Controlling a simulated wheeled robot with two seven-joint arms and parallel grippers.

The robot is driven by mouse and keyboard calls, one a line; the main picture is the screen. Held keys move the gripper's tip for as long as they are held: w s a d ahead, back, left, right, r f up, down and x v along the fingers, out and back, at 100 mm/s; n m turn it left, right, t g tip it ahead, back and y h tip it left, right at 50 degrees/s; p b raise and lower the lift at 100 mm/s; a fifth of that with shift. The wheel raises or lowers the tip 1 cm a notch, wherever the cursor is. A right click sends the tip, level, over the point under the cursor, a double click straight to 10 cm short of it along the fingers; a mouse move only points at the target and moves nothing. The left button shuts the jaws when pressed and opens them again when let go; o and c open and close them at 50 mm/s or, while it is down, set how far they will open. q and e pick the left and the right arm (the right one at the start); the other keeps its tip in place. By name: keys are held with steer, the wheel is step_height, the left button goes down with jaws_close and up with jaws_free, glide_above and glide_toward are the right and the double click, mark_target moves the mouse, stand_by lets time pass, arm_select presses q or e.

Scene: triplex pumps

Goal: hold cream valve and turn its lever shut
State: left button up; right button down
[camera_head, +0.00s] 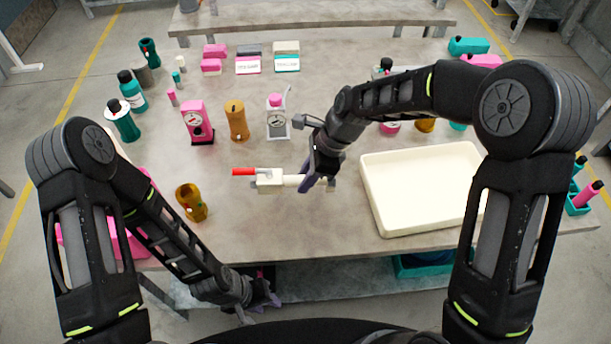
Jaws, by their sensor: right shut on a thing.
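The cream valve (268,181) is near the middle of the table, with its red lever (244,172) pointing left, roughly in line with the valve body. My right gripper (318,180) is shut on the right end of the valve and partly hides that end. I cannot tell whether the valve rests on the table or is held just above it. My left gripper (262,298) is low in the view, near the table's front edge and away from the valve. Its fingers are small and dark, so its opening is unclear.
A cream tray (420,226) lies right of the valve. A brown part (190,203) stands to its left. Behind are a pink gauge unit (197,122), a brown cylinder (237,120) and a white gauge unit (278,122). The table between valve and front edge is clear.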

mark_target(300, 201)
steer(key=shift+f+b, duration=2.25)
steer(key=shift+f, duration=1.25)
stand_by(0.6)
steer(key=c, duration=1.1)
jaws_free()
steer(key=shift+c, duration=0.2)
steer(key=shift+r, duration=0.1)
steer(key=v, duration=1.1)
steer(key=shift+d+r, duration=0.2)
steer(key=shift+r, duration=0.1)
